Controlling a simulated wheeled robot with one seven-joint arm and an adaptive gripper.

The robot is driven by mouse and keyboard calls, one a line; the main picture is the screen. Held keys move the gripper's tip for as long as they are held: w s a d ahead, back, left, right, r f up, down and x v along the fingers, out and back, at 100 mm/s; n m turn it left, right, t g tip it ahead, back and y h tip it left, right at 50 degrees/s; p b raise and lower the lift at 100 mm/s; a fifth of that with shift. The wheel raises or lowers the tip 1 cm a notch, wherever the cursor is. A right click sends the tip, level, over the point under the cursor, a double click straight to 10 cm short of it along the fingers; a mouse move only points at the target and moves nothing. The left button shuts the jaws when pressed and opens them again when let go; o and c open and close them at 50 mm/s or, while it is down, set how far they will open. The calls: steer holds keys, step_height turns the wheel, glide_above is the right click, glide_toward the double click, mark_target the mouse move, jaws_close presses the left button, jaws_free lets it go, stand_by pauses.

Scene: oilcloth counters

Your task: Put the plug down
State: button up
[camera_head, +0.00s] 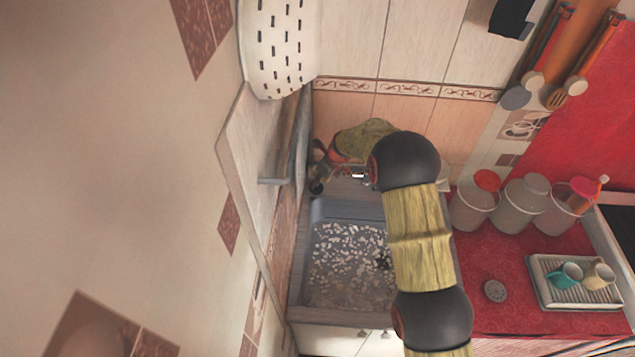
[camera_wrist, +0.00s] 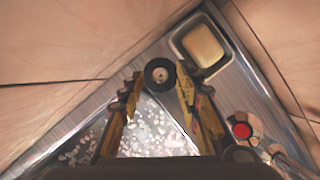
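The plug (camera_wrist: 160,75) is a dark round disc with a pale centre, in the upper middle of the wrist view. It sits between the two fingertips of my gripper (camera_wrist: 160,80), which appear to touch it on both sides. The yellow and black fingers reach up from the bottom of the wrist view, with the speckled, glinting sink basin behind them. A metal ledge shows behind the plug; I cannot tell how far above it the plug is. In the head view my arm reaches towards the back of the sink (camera_head: 345,262), and the plug cannot be made out there.
A dish with a yellow sponge (camera_wrist: 204,46) stands just right of the plug. A red-capped item (camera_wrist: 241,130) is at lower right. The red counter (camera_head: 490,240) holds jars (camera_head: 521,205), a round grey perforated disc (camera_head: 495,291) and a rack with cups (camera_head: 572,290).

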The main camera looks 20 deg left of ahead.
steer(key=v, duration=1)
steer(key=shift+p, duration=0.3)
steer(key=shift+d+r, duration=0.15)
steer(key=s+d+r+n+t+h, duration=0.1)
steer(key=s+d+r+n, duration=0.55)
steer(key=d+r, duration=0.55)
steer(key=s+d+r+n+t, duration=0.1)
steer(key=s+d+r+n, duration=0.5)
steer(key=d+r, duration=0.7)
steer(key=s+d+r+n+t+h, duration=0.1)
steer(key=s+d+n, duration=0.4)
steer(key=s, duration=0.9)
steer(key=s+d+r+n+t+h, duration=0.1)
steer(key=s+d+r+n+h, duration=0.1)
steer(key=s+d+n, duration=0.3)
steer(key=shift+s+d+r, duration=0.9)
steer(key=shift+s+d, duration=1.3)
steer(key=shift+s, duration=2.15)
